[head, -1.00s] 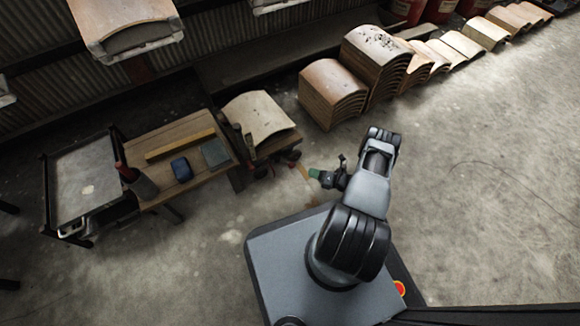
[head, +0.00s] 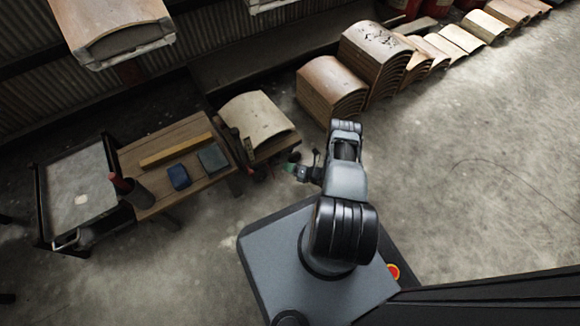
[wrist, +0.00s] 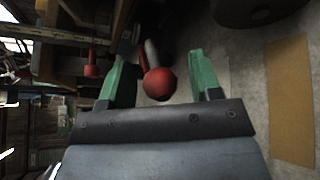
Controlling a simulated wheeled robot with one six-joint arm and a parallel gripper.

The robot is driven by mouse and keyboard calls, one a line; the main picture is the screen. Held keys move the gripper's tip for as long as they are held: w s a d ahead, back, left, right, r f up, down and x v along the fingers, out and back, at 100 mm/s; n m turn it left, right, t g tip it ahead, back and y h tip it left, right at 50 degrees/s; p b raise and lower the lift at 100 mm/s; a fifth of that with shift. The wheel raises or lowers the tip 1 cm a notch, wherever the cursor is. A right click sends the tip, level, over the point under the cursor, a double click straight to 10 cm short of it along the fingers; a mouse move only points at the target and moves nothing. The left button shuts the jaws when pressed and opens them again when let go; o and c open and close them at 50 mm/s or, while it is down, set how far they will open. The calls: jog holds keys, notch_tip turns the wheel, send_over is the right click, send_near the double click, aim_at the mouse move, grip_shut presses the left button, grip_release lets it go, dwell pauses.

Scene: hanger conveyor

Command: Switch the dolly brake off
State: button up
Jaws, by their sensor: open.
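The dolly carries a curved tile (head: 258,118) and stands right of the wooden table in the head view. In the wrist view a red ball knob (wrist: 159,84) on a grey rod lies between my gripper's two green fingers, with a gap to each finger. My gripper (wrist: 159,62) is open, and the knob is not clamped. A second red knob (wrist: 92,70) shows left of the left finger. In the head view my gripper (head: 291,165) is low beside the dolly's near side; the knob is too small there to tell its position clearly.
A wooden table (head: 150,143) with a blue object (head: 178,177) and a dark container stands left of the dolly. A black-framed cart (head: 42,205) is farther left. Stacked curved tiles (head: 330,90) stand behind. The floor at right is clear.

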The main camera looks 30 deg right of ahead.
grip_shut()
dwell(0.5)
jog(key=shift+a, duration=0.15)
